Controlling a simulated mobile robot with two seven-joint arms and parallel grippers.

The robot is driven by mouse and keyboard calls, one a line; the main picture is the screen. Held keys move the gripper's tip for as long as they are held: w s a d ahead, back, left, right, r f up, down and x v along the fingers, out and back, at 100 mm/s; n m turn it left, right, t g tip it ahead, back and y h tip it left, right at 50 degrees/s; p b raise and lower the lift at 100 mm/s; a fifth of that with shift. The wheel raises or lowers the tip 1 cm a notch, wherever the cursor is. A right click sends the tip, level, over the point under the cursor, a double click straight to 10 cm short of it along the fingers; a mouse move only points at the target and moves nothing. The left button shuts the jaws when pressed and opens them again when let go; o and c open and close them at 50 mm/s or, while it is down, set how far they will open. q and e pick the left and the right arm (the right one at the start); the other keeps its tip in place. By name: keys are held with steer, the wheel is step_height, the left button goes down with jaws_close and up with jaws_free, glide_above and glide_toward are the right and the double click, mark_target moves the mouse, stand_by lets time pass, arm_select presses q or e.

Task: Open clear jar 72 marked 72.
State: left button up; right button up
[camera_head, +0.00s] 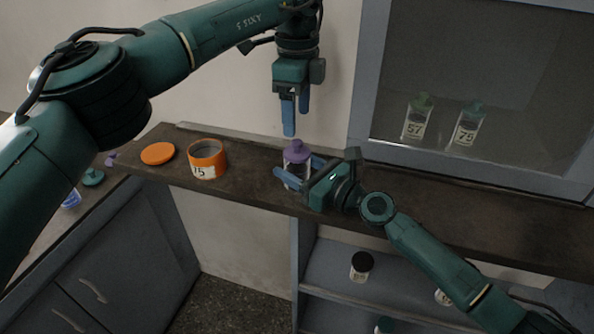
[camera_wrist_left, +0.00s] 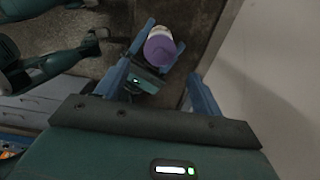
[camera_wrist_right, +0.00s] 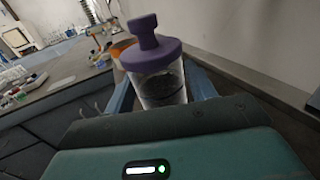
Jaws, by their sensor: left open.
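The clear jar (camera_head: 295,169) with a purple knobbed lid (camera_head: 296,150) stands upright on the dark shelf; its number is not readable. In the right wrist view the jar (camera_wrist_right: 163,88) holds dark grains and its lid (camera_wrist_right: 150,52) is on. My right gripper (camera_head: 296,167) has its fingers on both sides of the jar body and appears closed on it. My left gripper (camera_head: 296,118) is open and empty, pointing down a little above the lid. In the left wrist view the lid (camera_wrist_left: 160,48) shows beyond and between its fingers.
An open orange container (camera_head: 207,160) marked 15 and an orange lid (camera_head: 157,153) lie left on the shelf. A glass cabinet at right holds jars 57 (camera_head: 416,122) and 75 (camera_head: 467,130). A black-lidded jar (camera_head: 361,265) stands below. Bare shelf (camera_head: 450,212) runs to the right.

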mark_target(297, 142)
arm_select(q)
steer(key=shift+o, duration=0.3)
arm_select(e)
steer(key=c, duration=1.1)
arm_select(q)
steer(key=shift+o, duration=0.7)
arm_select(e)
steer(key=shift+c, duration=0.2)
arm_select(q)
steer(key=shift+s+d+r+m, duration=0.15)
steer(key=shift+s+r+m, duration=0.1)
steer(key=shift+m, duration=0.25)
steer(key=s+d+r+m+t+y, duration=0.2)
steer(key=s+r+m+t, duration=0.15)
steer(key=m, duration=0.45)
steer(key=shift+t, duration=0.25)
steer(key=x, duration=1.2)
steer(key=shift+a+f, duration=0.15)
steer(key=shift+c, duration=0.5)
steer(key=c, duration=1.1)
